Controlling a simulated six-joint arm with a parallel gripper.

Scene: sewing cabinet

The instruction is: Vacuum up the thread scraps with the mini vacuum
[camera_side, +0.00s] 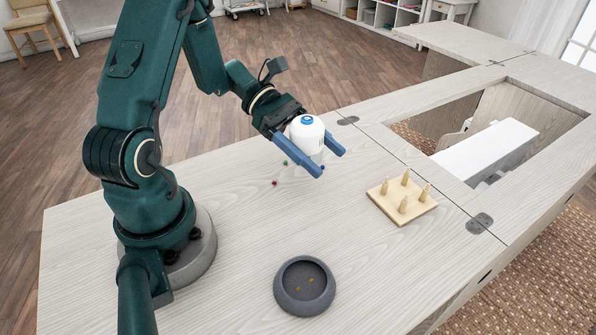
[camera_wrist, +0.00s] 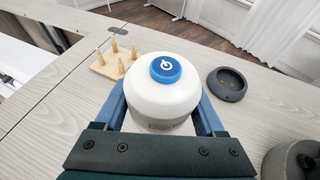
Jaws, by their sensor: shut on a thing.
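The mini vacuum (camera_side: 307,133) is a white rounded body with a blue button on top. My gripper (camera_side: 322,162) is shut on it, with one blue finger on each side. It stands about upright. In the wrist view the vacuum (camera_wrist: 163,103) fills the middle between the fingers, and its blue button shows a power sign. Small thread scraps lie on the table just left of and below the vacuum, with a red bit (camera_side: 275,183) and a green bit (camera_side: 285,163) showing. A dark blue bit (camera_side: 322,167) shows by the fingertip. The vacuum's underside is hidden.
A wooden peg board (camera_side: 408,212) with several pegs stands to the right. A dark grey round dish (camera_side: 305,308) with orange bits in it sits at the front. A cabinet opening with a white sewing machine (camera_side: 488,150) lies at the right. The table between gripper and dish is clear.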

